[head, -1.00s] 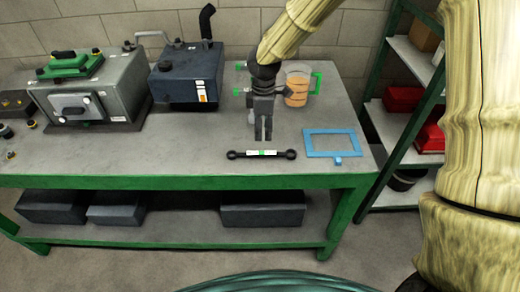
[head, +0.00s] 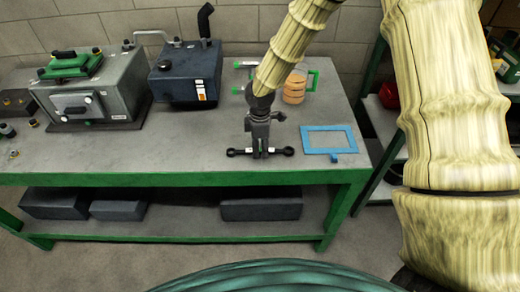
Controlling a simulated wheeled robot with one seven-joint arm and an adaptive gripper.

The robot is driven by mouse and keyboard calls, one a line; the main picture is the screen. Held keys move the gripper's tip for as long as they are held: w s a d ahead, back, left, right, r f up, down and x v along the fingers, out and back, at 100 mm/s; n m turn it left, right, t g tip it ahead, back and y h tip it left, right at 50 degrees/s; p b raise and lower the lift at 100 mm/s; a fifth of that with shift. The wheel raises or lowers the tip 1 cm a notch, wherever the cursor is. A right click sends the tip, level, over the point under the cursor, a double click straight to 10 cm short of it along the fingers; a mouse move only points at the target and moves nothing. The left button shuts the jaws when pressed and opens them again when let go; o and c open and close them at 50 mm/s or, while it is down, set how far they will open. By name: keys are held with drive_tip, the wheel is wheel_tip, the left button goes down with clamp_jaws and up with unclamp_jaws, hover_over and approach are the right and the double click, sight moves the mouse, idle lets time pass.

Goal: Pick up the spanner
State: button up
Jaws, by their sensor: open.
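The spanner (head: 283,151) is a dark bar with a ring at each end and a pale label at its middle. It lies left to right near the front edge of the workbench. My gripper (head: 261,153) points down over the spanner's middle, and its fingers hide most of the label. The gripper is open, with a finger on either side of a small gap. I cannot tell whether the fingers touch the spanner or the bench.
A blue frame (head: 328,141) lies just right of the spanner. A jug with orange bands (head: 295,90) stands behind, partly hidden by my arm. A dark blue box (head: 184,75) and a grey machine (head: 92,93) stand left. The bench (head: 140,152) is clear left of the spanner.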

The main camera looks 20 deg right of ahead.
drive_tip(key=shift+f, duration=0.3)
clamp_jaws()
drive_tip(key=shift+r, duration=0.15)
drive_tip(key=shift+w+r+b, duration=0.1)
drive_tip(key=shift+r+b, duration=0.65)
drive_tip(key=shift+r, duration=0.55)
drive_tip(key=shift+a+r, duration=0.15)
drive_tip(key=shift+r, duration=0.2)
drive_tip(key=s+a+r+b, duration=0.1)
drive_tip(key=s+a+b, duration=0.4)
drive_tip(key=s+a, duration=0.4)
drive_tip(key=a, duration=0.4)
drive_tip(key=shift+r, duration=0.25)
